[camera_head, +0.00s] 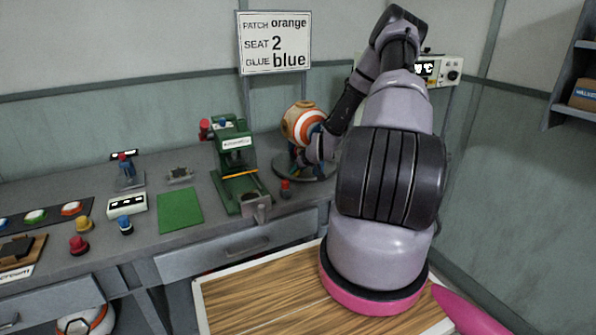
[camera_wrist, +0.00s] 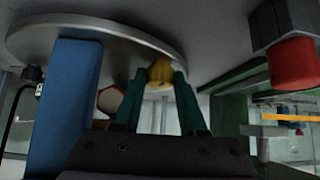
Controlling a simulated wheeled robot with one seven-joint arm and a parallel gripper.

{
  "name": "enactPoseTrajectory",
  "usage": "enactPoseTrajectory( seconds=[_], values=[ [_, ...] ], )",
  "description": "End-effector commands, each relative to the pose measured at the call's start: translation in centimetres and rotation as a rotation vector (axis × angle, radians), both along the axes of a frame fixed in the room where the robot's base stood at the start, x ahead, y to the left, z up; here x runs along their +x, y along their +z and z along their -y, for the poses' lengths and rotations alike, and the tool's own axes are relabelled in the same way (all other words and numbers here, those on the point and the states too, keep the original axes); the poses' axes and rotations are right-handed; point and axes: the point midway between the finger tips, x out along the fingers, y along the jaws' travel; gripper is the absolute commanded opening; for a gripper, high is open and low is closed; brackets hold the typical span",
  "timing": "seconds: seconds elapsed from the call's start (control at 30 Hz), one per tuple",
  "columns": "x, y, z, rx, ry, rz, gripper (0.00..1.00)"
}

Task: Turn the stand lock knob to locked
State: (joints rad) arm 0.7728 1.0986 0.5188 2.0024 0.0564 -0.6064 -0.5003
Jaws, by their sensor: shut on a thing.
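The orange and white striped ball (camera_head: 300,122) sits on the stand, whose round grey base (camera_head: 318,174) rests on the bench. My gripper (camera_head: 312,152) is low beside the stand, partly hidden by my arm. In the wrist view, which appears upside down, the two dark green fingers of my gripper (camera_wrist: 161,80) are closed on a small yellow knob (camera_wrist: 160,70) at the edge of the stand's grey base (camera_wrist: 120,32). A blue upright of the stand (camera_wrist: 68,95) is close on the left. I cannot read the knob's lock position.
The green press (camera_head: 236,165) stands left of the stand; a red-topped part (camera_head: 286,188) sits in front, and shows close by in the wrist view (camera_wrist: 292,62). A green mat (camera_head: 180,210) and several coloured knobs lie further left.

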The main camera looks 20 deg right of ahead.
Motion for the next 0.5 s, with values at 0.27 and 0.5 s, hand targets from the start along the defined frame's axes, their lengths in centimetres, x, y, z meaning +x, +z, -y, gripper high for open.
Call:
enactPoseTrajectory(
  seconds=[0.27,0.5],
  values=[
    [0.10,0.11,-0.72,-0.004,-0.242,0.000,0.00],
    [0.27,0.16,-1.03,-0.005,-0.470,0.004,0.00]
  ],
)
